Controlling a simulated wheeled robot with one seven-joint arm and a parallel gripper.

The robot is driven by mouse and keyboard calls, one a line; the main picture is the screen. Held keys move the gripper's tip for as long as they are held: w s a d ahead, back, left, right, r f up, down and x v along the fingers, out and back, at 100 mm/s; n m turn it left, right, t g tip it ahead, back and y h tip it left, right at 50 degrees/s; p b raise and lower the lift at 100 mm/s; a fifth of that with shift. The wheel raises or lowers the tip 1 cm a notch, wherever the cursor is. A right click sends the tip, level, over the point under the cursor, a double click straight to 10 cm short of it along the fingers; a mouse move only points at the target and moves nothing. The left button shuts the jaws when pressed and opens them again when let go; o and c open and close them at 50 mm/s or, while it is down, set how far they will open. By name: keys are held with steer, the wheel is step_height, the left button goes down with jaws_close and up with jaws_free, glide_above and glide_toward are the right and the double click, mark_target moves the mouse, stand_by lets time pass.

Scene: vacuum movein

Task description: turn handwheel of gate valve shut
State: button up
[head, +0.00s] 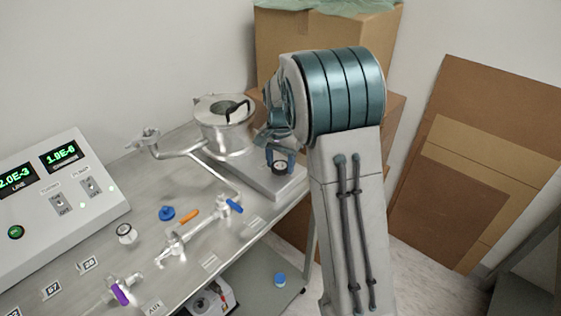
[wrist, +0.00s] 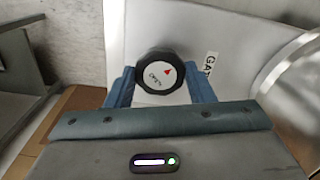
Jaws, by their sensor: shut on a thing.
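The gate valve's handwheel (wrist: 160,72) is a round black knob with a white face, a red arrow and the word OPEN, seen close in the wrist view. The two blue fingers of my gripper (wrist: 158,90) stand on either side of its rim and are shut on it. In the head view the black handwheel (head: 280,167) sits at the right end of the metal gate valve plate (head: 262,182). My gripper (head: 278,152) reaches it from above, and my arm hides part of it. A label beginning GAT (wrist: 209,64) is beside the wheel, its end cut off.
A round metal chamber (head: 225,125) stands left of the wheel on the steel bench. Pipes with orange (head: 189,216), blue (head: 234,206) and purple (head: 121,294) handles lie nearer. A control box (head: 55,200) with green displays is at left. Cardboard boxes (head: 325,45) stand behind my arm.

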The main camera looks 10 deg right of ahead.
mark_target(281, 165)
steer(key=m, duration=0.4)
steer(key=shift+w+r+m+p, duration=0.1)
steer(key=shift+r+m+p, duration=0.1)
steer(key=shift+m+p, duration=0.15)
steer(key=m+p, duration=0.1)
steer(key=m, duration=0.3)
steer(key=shift+m, duration=0.35)
steer(key=o, duration=1)
steer(key=shift+f, duration=0.1)
steer(key=shift+c, duration=0.2)
step_height(281, 165, up, 14)
steer(key=shift+b, duration=0.35)
steer(key=shift+f, duration=0.1)
